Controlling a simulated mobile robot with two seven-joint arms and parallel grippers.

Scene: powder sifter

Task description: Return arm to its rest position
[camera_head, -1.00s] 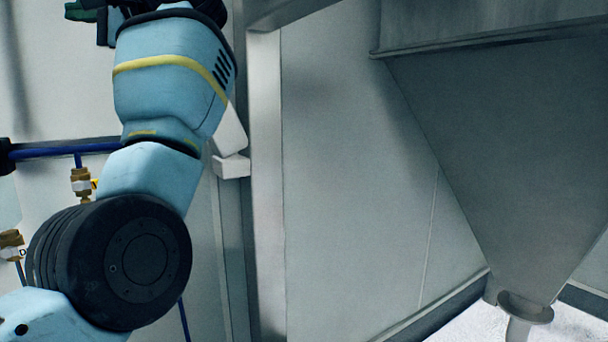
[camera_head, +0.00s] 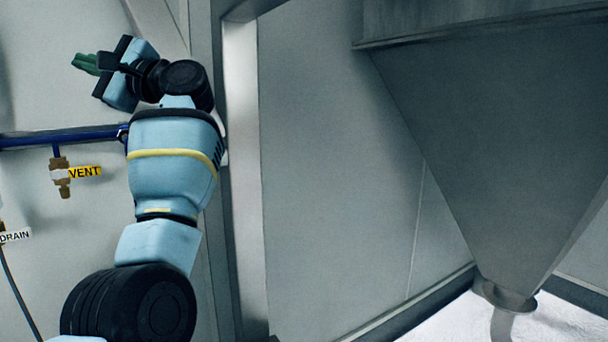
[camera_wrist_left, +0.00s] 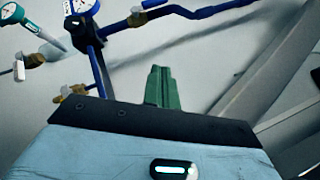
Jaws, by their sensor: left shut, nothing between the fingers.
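My left arm rises from the bottom left in the head view. Its left gripper (camera_head: 86,64) is at the upper left, with its green fingers pointing left, in front of the pale wall and above the blue pipe (camera_head: 70,137). In the left wrist view the green fingers (camera_wrist_left: 160,88) are together, with nothing between them. They stand apart from the blue pipework behind them. My right gripper is in neither view.
A brass valve with a yellow VENT tag (camera_head: 85,172) hangs below the pipe, and a DRAIN tag (camera_head: 15,236) is lower left. A steel post (camera_head: 243,180) stands right of my arm. A grey hopper (camera_head: 490,130) fills the right. Gauges (camera_wrist_left: 80,6) show in the left wrist view.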

